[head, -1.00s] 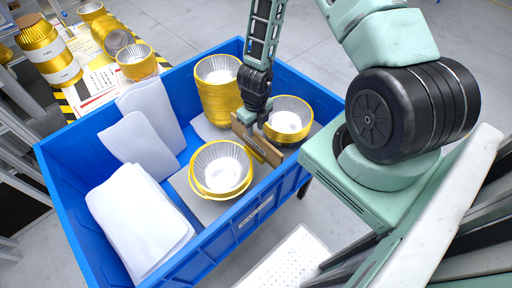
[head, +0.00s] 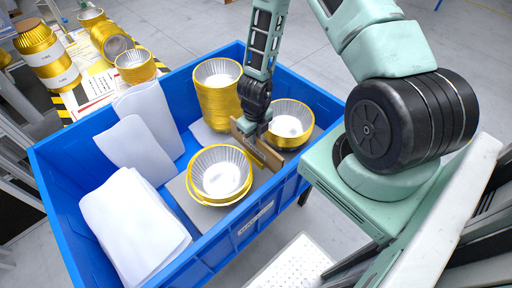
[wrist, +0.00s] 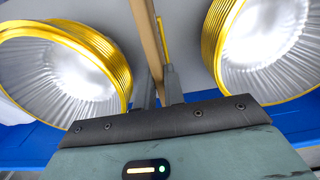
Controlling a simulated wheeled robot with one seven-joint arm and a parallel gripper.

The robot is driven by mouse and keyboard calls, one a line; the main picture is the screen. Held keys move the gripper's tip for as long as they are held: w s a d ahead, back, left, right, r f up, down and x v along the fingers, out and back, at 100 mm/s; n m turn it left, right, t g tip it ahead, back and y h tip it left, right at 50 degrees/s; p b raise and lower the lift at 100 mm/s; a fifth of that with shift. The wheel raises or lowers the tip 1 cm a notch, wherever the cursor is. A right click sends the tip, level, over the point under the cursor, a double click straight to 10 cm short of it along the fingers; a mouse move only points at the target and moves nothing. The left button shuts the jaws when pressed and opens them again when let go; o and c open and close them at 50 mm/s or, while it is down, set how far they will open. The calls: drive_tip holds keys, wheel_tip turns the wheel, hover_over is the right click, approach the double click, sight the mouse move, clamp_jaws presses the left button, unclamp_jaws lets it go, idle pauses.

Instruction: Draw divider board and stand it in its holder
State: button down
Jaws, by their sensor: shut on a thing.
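The brown divider board (head: 243,137) stands on edge inside the blue bin, between the front cup stack (head: 221,174) and the right cup stack (head: 291,122). My gripper (head: 254,126) is shut on its upper edge from above. In the wrist view the board (wrist: 147,38) shows as a narrow brown strip running up from between the fingers of my gripper (wrist: 158,82). A thin yellow strip (wrist: 163,38) lies close beside the board; I cannot tell whether it is the holder. The board's lower edge is hidden.
The blue bin (head: 77,225) also holds a tall gold cup stack (head: 217,101) at the back and white sheets (head: 135,225) at the left. Gold-rimmed cups (wrist: 62,72) flank my fingers closely on both sides. More cups stand on a table (head: 95,85) beyond the bin.

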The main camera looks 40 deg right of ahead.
drive_tip(key=shift+r+p, duration=0.5)
drive_tip(key=shift+r, duration=0.25)
drive_tip(key=shift+r+p, duration=1.45)
drive_tip(key=shift+r, duration=0.35)
